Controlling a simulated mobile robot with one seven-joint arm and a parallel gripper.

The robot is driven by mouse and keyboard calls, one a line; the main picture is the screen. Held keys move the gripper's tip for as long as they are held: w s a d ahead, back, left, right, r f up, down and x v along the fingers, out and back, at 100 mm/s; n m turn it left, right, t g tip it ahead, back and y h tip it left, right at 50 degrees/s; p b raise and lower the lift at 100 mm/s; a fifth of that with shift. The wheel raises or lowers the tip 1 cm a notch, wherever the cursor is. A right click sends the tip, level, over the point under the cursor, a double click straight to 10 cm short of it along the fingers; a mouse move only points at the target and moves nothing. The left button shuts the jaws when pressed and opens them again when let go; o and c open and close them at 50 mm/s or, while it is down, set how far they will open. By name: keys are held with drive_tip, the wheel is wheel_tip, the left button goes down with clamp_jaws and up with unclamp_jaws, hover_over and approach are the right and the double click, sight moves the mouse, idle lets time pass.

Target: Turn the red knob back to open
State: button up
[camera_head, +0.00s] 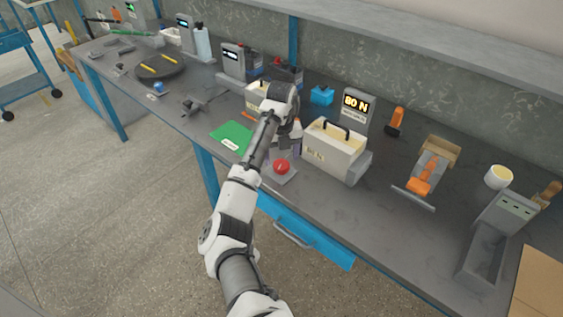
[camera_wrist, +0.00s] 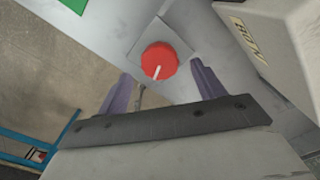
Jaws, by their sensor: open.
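The red knob (camera_head: 282,167) sits on a small grey square plate (camera_head: 284,179) near the front edge of the workbench. In the wrist view the red knob (camera_wrist: 159,60) is round with a white mark pointing toward its lower edge, on its grey plate (camera_wrist: 183,47). My gripper (camera_head: 287,150) is over the bench just behind the knob in the head view. In the wrist view my gripper (camera_wrist: 160,90) is open, its two purple fingers apart on either side below the knob. Nothing is between the fingers; contact with the knob cannot be told.
A cream box with a black handle (camera_head: 332,150) stands close right of the knob. A green mat (camera_head: 231,137) lies left. A blue drawer (camera_head: 305,237) is under the front edge. An orange-handled device (camera_head: 425,175) stands farther right.

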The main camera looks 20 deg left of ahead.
sight(281, 164)
drive_tip(key=shift+f+p, duration=0.4)
drive_tip(key=shift+f, duration=1.15)
drive_tip(key=c, duration=1)
